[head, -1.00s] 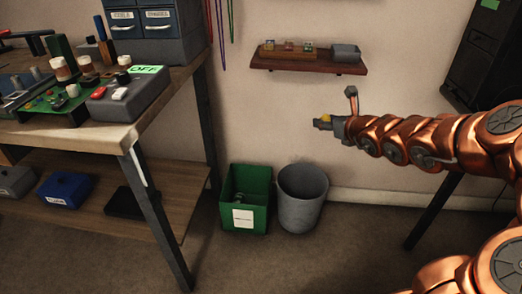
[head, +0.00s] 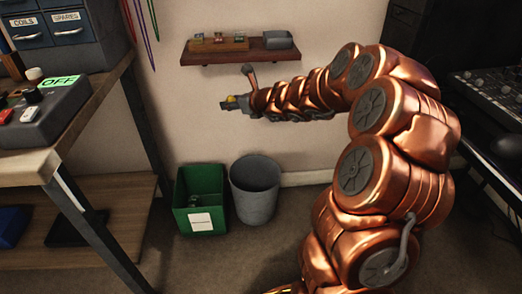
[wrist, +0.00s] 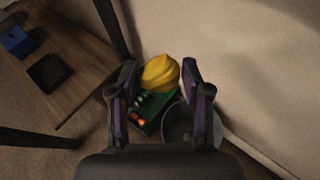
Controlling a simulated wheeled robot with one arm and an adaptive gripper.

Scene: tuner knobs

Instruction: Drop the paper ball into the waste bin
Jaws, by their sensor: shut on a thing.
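The yellow paper ball (wrist: 160,72) is held between the two fingers of my gripper (wrist: 158,84) in the wrist view. The grey round waste bin (head: 255,190) stands on the floor by the wall, below my gripper. It also shows in the wrist view (wrist: 208,128), beyond the fingers and to the right of the ball. My gripper is well above the bin, and the bin looks empty in the part I see.
A green box (head: 201,200) with a white label and some items inside stands just left of the bin. A workbench (head: 60,160) is on the left. A wooden wall shelf (head: 240,50) is above my gripper. A desk with a mixer (head: 490,90) is at the right.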

